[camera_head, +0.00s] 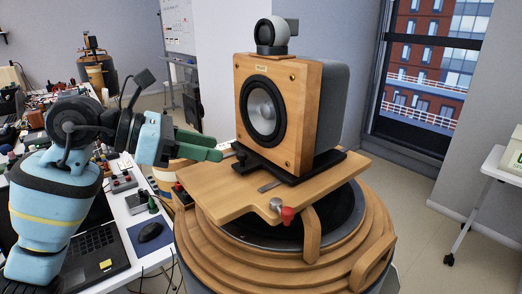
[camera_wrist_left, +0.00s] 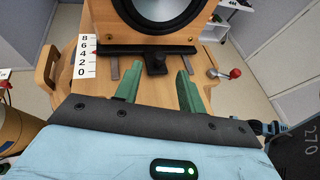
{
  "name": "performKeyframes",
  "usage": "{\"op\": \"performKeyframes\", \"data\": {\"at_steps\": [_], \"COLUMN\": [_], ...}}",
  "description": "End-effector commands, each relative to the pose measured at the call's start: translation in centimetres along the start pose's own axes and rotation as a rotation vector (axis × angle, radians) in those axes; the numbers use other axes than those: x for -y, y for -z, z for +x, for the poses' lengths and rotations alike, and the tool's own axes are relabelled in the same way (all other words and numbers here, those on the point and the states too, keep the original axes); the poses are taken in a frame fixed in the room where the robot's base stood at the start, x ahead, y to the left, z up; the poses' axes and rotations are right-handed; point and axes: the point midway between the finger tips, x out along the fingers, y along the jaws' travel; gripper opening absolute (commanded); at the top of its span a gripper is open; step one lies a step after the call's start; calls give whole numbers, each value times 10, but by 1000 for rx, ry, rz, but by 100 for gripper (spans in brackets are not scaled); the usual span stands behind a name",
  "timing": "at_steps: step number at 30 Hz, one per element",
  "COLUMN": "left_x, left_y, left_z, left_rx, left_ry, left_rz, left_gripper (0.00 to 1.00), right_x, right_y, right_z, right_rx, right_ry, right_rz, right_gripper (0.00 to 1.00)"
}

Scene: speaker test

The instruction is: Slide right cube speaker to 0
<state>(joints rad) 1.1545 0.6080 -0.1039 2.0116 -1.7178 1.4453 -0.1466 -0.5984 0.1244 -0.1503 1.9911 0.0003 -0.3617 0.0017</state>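In the left wrist view only the speaker's lower front (camera_wrist_left: 104,22) shows, above the black base bar (camera_wrist_left: 118,49). A short black handle (camera_wrist_left: 155,64) sticks out from the bar. A white scale (camera_wrist_left: 87,57) reads 8, 6, 4, 2, 0, with 0 nearest me; the bar looks roughly level with 6. My left gripper (camera_head: 217,149) is open and empty, its green fingers pointing at the handle, one to each side. My right gripper is out of view.
A red-knobbed lever (camera_head: 287,215) sits at the board's front edge. A round white-and-black device (camera_head: 272,36) tops the speaker. A cluttered desk with a laptop (camera_head: 95,250) and mouse (camera_head: 150,232) lies left. A white table (camera_head: 500,165) stands right.

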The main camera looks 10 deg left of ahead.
Motion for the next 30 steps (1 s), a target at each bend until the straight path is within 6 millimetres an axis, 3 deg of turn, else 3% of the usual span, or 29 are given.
{"op": "performKeyframes", "data": {"at_steps": [10, 21, 30], "left_x": [-1, -1, -1], "left_y": [-1, -2, -1], "left_z": [5, 56, 76], "left_rx": [-5, -3, -4], "left_ry": [-6, -5, -7], "left_rz": [6, 6, 6], "left_gripper": [40, 40, 40], "right_x": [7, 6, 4], "right_y": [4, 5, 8], "right_z": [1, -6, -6], "right_rx": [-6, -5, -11], "right_ry": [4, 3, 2], "right_rz": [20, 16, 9], "right_gripper": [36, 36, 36]}}
